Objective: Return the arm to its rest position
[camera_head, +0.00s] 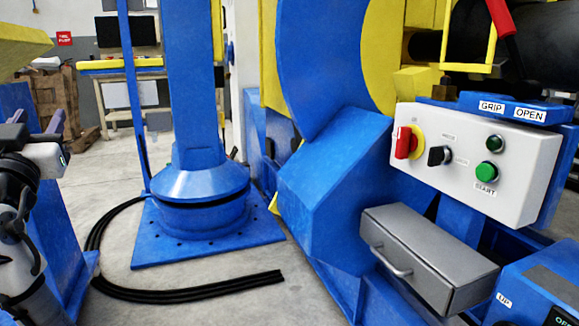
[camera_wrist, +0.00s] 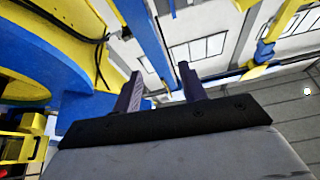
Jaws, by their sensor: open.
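My gripper (camera_wrist: 160,73) shows in the wrist view with its two dark fingers spread apart and nothing between them. It points up towards the ceiling and windows. In the head view my gripper (camera_head: 37,118) is at the left edge, raised, with my arm below it. It is apart from the machine and touches nothing that I can see. The rest of my arm is cut off by the picture's left edge.
A white control box (camera_head: 468,160) with a red and yellow switch and green buttons is at the right. Below it is a grey drawer (camera_head: 425,250). The blue positioner (camera_head: 335,190) fills the middle. A blue column (camera_head: 195,100) stands left of it. Black cables (camera_head: 190,293) lie on the floor.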

